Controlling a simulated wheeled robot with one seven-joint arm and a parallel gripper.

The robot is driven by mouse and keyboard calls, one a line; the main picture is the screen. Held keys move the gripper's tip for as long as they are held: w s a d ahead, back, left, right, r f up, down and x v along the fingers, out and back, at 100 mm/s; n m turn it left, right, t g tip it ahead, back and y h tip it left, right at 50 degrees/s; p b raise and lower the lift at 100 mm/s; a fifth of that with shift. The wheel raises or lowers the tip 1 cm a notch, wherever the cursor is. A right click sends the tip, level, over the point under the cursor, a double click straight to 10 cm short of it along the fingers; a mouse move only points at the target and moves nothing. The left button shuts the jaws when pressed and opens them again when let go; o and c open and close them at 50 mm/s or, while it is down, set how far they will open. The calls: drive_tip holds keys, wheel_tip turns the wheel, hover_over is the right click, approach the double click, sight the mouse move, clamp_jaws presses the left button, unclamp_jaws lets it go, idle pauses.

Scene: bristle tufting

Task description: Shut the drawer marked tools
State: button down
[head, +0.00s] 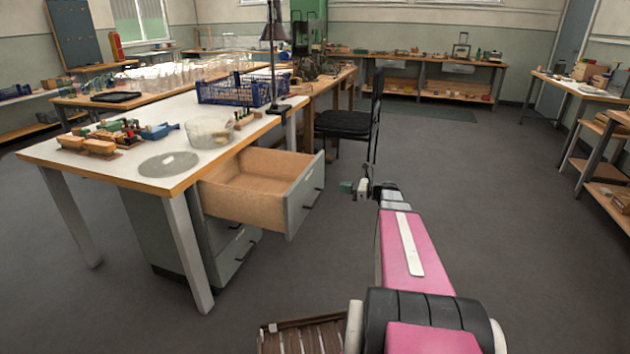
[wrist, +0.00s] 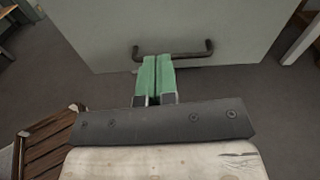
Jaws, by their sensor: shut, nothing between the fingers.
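The top drawer (head: 260,186) under the white worktable is pulled well out and looks empty inside. Its grey front (head: 304,197) carries a dark bar handle (head: 313,198). I cannot read any marking on it. My gripper (head: 348,187) is to the right of the drawer front, its green fingers pointing toward it. In the wrist view, the green fingers (wrist: 156,76) are together and empty, just below the dark handle (wrist: 172,52) on the grey panel (wrist: 105,30). I cannot tell whether the fingertips touch the panel.
Below, a lower drawer (head: 236,256) also stands slightly out. The worktable (head: 120,178) holds brushes, a clear bowl (head: 209,131) and a blue crate (head: 236,93). A black chair (head: 343,124) stands behind the drawer. The floor to the right is clear.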

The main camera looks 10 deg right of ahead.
sight(309, 178)
drive_tip(key=shift+m+t, duration=0.5)
drive_tip(key=x, duration=0.4)
drive_tip(key=r+x, duration=0.1)
drive_tip(key=x, duration=0.3)
drive_tip(key=w+x, duration=0.1)
drive_tip(key=x, duration=0.4)
drive_tip(key=shift+w+d+r, duration=0.1)
drive_tip(key=shift+d+r, duration=0.1)
drive_tip(key=shift+d, duration=0.15)
